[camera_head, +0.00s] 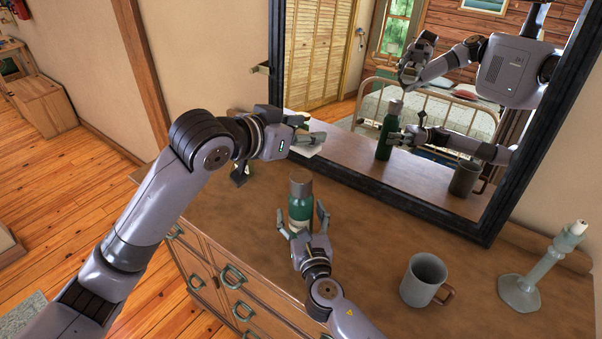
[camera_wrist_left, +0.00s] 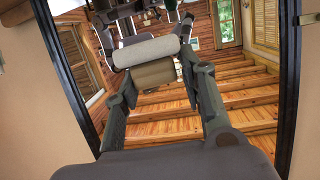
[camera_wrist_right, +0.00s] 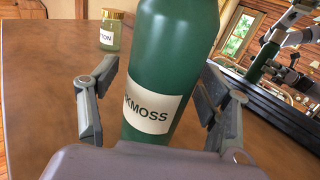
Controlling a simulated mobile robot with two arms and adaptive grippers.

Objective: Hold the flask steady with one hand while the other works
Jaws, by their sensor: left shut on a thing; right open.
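A green flask (camera_head: 299,208) with a grey-brown top stands upright on the wooden dresser top (camera_head: 390,240). In the right wrist view the flask (camera_wrist_right: 172,60) shows a white label reading "KMOSS", its start cut off. My right gripper (camera_head: 302,214) is open, with a finger on each side of the flask's lower body. My left gripper (camera_head: 306,139) is above and behind the flask, near the mirror.
A grey mug (camera_head: 423,279) with a brown handle and a pale green candlestick (camera_head: 530,280) stand to the right. A black-framed mirror (camera_head: 400,200) rises at the back and reflects my arms. A small labelled jar (camera_wrist_right: 111,30) stands beyond the flask in the right wrist view.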

